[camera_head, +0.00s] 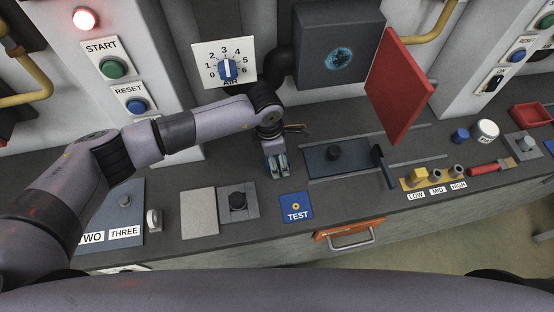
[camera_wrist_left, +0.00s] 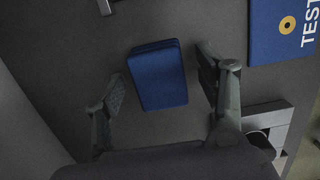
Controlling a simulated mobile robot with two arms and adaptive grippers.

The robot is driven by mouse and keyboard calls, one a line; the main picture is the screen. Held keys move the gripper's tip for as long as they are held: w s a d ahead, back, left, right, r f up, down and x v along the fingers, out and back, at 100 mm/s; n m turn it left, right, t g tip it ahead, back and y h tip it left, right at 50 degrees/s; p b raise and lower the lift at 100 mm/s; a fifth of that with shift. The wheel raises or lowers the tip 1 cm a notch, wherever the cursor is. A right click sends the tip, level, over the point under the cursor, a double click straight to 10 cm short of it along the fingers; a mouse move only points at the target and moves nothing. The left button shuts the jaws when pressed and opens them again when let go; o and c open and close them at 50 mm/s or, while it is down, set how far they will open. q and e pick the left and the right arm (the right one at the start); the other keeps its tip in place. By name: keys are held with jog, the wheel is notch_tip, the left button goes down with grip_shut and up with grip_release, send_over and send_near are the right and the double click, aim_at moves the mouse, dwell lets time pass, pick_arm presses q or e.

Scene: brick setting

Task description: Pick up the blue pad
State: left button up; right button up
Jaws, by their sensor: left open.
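The blue pad (camera_wrist_left: 158,75) is a plain blue block lying on the dark counter in the left wrist view. My left gripper (camera_wrist_left: 161,80) is open, with one finger on each side of the pad and a visible gap to each. In the head view my left gripper (camera_head: 276,172) points down at the counter, and the pad is mostly hidden by it there. My right gripper does not show.
A blue TEST plate (camera_head: 296,208) lies just right of my left gripper. A dark sliding plate (camera_head: 338,158) and an upright red panel (camera_head: 398,88) stand to the right.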

aim_at(277, 157)
pick_arm(q)
jog(key=shift+c, duration=0.4)
jog(key=c, duration=1.1)
jog(key=shift+c, duration=0.2)
notch_tip(277, 157, up, 20)
jog(key=p, duration=0.9)
